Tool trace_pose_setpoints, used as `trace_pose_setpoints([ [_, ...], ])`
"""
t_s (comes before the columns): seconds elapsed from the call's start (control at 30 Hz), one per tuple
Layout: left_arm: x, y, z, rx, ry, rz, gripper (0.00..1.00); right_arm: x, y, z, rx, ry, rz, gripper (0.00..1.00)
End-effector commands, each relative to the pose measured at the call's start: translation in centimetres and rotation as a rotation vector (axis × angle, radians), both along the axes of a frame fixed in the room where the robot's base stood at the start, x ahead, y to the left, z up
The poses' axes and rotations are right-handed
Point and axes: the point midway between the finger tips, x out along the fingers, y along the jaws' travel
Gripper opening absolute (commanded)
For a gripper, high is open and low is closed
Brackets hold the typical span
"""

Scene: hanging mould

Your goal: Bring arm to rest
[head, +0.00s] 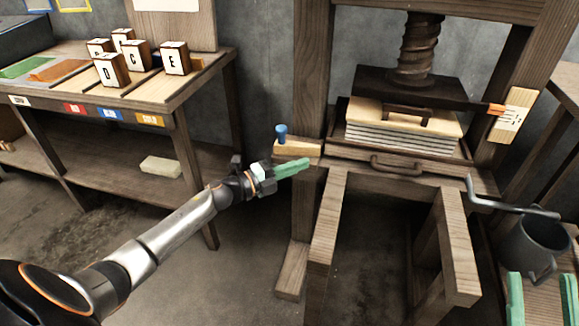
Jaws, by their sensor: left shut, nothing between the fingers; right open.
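My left arm reaches in from the lower left. My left gripper (306,163), with green fingers, is shut and empty. It is in front of the press's left post, just below a small wooden ledge that holds a blue peg, in the picture. I cannot tell whether it touches the ledge. My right gripper (541,298) shows only its two green fingers at the bottom right edge. They are apart, with nothing seen between them. The rest of my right arm is out of view.
A wooden press (410,88) with a stack of sheets stands at right, above an open frame. A dark metal mug (535,245) sits near my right fingers. Lettered blocks (174,58) stand on a bench (190,90) at left. A blue peg (281,133) stands on the ledge.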

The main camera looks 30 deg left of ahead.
Motion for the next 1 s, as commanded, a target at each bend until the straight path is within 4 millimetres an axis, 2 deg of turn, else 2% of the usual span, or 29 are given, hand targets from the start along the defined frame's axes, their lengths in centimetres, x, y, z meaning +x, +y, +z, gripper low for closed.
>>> trace_pose_setpoints([
  [0.2, -1.9, 1.1, 0.0, 0.000, 0.001, 0.001, 0.00, 0.8, -0.1, -1.6, 0.001, 0.076, -0.012, 0.52],
  [0.43, -2.2, 1.2, 0.0, 0.000, -0.001, -0.001, 0.00, 1.0, -0.1, -1.9, 0.001, 0.092, -0.014, 0.52],
  [0.5, -2.5, 0.6, -0.1, -0.015, 0.002, -0.007, 0.00, 1.0, -0.1, -1.9, 0.002, 0.091, -0.014, 0.52],
  [0.57, -3.1, -0.7, -0.1, -0.053, 0.006, -0.020, 0.00, 1.0, -0.1, -1.9, 0.001, 0.090, -0.014, 0.52],
  [0.67, -5.2, -4.5, 0.3, -0.178, 0.019, -0.057, 0.00, 1.0, -0.1, -1.9, 0.001, 0.089, -0.013, 0.52],
  [0.73, -7.6, -7.9, 1.2, -0.309, 0.037, -0.090, 0.00, 1.0, -0.1, -1.8, 0.001, 0.089, -0.013, 0.52],
  [0.8, -10.2, -11.0, 2.7, -0.462, 0.060, -0.117, 0.00, 1.0, -0.1, -1.8, 0.001, 0.088, -0.013, 0.52],
  [0.9, -13.8, -14.1, 5.4, -0.670, 0.094, -0.146, 0.00, 1.0, -0.1, -1.8, 0.000, 0.088, -0.013, 0.52],
  [1.0, -16.5, -15.8, 8.0, -0.839, 0.124, -0.162, 0.00, 1.0, -0.1, -1.8, 0.000, 0.088, -0.013, 0.52],
])
